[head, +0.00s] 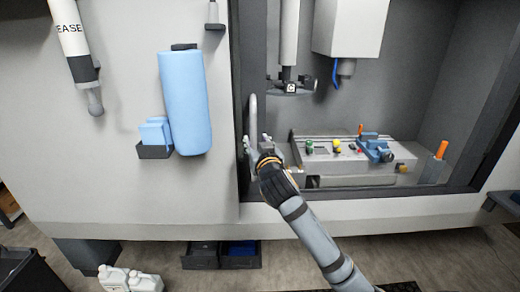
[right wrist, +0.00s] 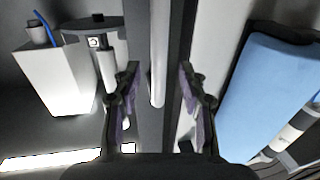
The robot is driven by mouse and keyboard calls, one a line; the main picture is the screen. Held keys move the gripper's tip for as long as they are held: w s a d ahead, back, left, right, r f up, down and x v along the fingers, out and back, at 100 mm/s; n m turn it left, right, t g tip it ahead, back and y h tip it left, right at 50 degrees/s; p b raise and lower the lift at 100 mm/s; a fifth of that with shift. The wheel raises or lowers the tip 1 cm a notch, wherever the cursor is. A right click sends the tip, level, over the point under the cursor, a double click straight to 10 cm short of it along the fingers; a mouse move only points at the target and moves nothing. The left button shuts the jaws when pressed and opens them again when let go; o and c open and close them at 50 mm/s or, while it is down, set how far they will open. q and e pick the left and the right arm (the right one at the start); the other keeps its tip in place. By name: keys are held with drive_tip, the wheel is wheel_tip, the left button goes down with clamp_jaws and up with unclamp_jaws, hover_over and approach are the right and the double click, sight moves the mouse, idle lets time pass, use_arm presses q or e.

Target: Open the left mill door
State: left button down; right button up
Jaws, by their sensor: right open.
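The mill's left door edge is a dark vertical frame (head: 243,50) at the left side of the opening. A pale vertical door handle (head: 253,112) stands out beside it. My right gripper (head: 257,148) is at the handle's lower part. In the right wrist view its two fingers (right wrist: 158,85) are spread apart, and the handle bar (right wrist: 158,50) runs between them; I cannot tell whether either finger touches it. The head view shows the mill interior clearly, but I cannot tell how far the door is slid. My left gripper is not in view.
Inside are the spindle (head: 289,75), a work table (head: 345,172) and a blue vise (head: 373,147). A blue roll (head: 186,103) and a small dark holder (head: 154,151) hang on the panel left of the handle.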

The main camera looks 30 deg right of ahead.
drive_tip(key=v, duration=0.6)
drive_tip(key=shift+f, duration=0.1)
drive_tip(key=w+d+f+n+g+y, duration=0.1)
drive_tip(key=w+d+f+g, duration=0.15)
drive_tip(key=f, duration=1.15)
drive_tip(key=w+d+f+n+g, duration=0.1)
drive_tip(key=w+d+f+g, duration=0.15)
drive_tip(key=f, duration=1.15)
drive_tip(key=s+f+n+g+y, duration=0.15)
drive_tip(key=s+f, duration=0.25)
drive_tip(key=f, duration=0.7)
drive_tip(key=s+f+m+g, duration=0.15)
drive_tip(key=s+f, duration=0.25)
drive_tip(key=f, duration=0.6)
drive_tip(key=s+a+f+n+g+y, duration=0.2)
drive_tip(key=s+a+f+g, duration=0.15)
drive_tip(key=s+f, duration=1.25)
drive_tip(key=s+a+f+g, duration=0.2)
drive_tip(key=s+f, duration=0.4)
drive_tip(key=s, duration=0.6)
drive_tip(key=s+a+f+g, duration=0.2)
drive_tip(key=s+a+f, duration=0.2)
drive_tip(key=s, duration=0.8)
wheel_tip(320, 180, down, 2)
drive_tip(key=shift+s+a+f+y, duration=0.2)
drive_tip(key=shift+s+y, duration=0.1)
drive_tip(key=shift+y, duration=0.15)
